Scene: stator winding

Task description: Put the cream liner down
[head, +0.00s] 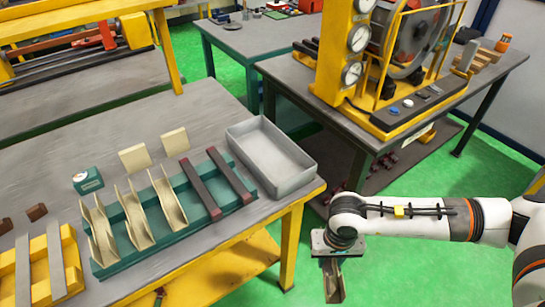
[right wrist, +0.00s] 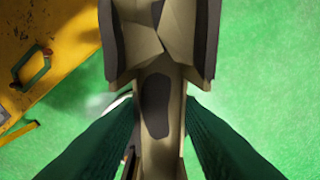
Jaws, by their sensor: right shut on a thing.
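My right gripper (head: 333,258) is at the lower right of the head view, out past the table's right edge and above the green floor. It is shut on a cream liner (head: 334,284), which hangs below it and looks shaded. In the right wrist view the liner (right wrist: 160,65) sits between the two dark green fingers (right wrist: 161,118), with dark patches on its surface. Several folded cream liners (head: 133,222) stand upright in a row in a teal holder (head: 150,250) on the grey table. My left gripper is not in view.
An open grey bin (head: 246,143) stands at the table's right end. Two dark red bars (head: 200,190) lie across the teal holder. Two cream plates (head: 134,158) and a teal gauge box (head: 88,181) stand behind it. A yellow machine (head: 345,60) is on the back right table.

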